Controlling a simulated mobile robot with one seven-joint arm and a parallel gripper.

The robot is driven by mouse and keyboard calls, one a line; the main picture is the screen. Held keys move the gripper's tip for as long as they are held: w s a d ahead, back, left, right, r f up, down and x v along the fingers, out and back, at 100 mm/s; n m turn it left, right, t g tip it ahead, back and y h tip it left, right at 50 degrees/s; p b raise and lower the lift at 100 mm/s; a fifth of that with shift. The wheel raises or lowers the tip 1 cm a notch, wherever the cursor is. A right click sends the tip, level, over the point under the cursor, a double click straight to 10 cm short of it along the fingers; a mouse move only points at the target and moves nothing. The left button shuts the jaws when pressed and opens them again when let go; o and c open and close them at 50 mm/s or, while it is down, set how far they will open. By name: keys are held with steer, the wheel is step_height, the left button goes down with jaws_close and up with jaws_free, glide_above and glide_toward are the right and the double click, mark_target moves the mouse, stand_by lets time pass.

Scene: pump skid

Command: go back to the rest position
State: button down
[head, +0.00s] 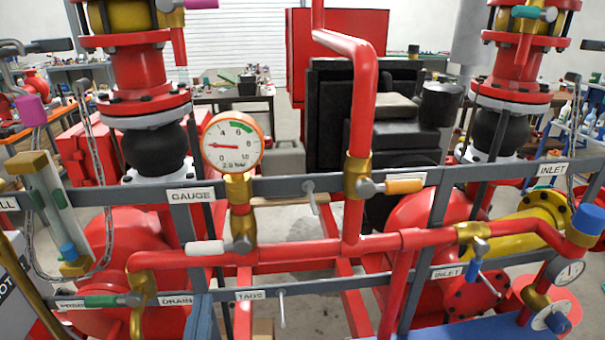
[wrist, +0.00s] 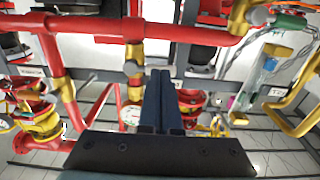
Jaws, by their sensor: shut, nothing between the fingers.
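My gripper (wrist: 160,78) shows in the wrist view, with its two dark fingers side by side and closed. I see nothing held between them. The fingers point into the pump skid's red pipework (wrist: 110,27), and no contact with a pipe is clear. In the head view I cannot clearly make out my gripper; a blue-grey shape at the lower edge, left of centre, is cut off. The round pressure gauge (head: 232,146) stands on a brass fitting above the GAUGE label (head: 191,195), its needle pointing left.
Red pipes (head: 360,110) and grey rails (head: 300,186) cross the space ahead. Valve handles stick out: white (head: 205,248), orange (head: 405,186), green (head: 100,301) and blue (head: 467,281). A chain (head: 90,140) hangs at left. Workbenches (head: 235,96) stand behind.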

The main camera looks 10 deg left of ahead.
steer(key=w+d+r+m+t+h, duration=0.1)
steer(key=d+r+t, duration=0.15)
steer(key=r, duration=0.35)
steer(key=w+d+r+t, duration=0.1)
steer(key=w+d+r, duration=0.1)
steer(key=d+r, duration=0.35)
steer(key=w+d+r+m+t+h, duration=0.1)
steer(key=r, duration=0.7)
steer(key=s+d+r+t+h, duration=0.1)
steer(key=s+d+r+t, duration=0.1)
steer(key=r, duration=0.7)
steer(key=s+d+r+m+t+h, duration=0.1)
steer(key=s+d+r, duration=0.4)
steer(key=r, duration=0.5)
steer(key=shift+s+d+t+h, duration=0.3)
steer(key=shift+d+t+h, duration=0.2)
steer(key=shift+d+t, duration=0.7)
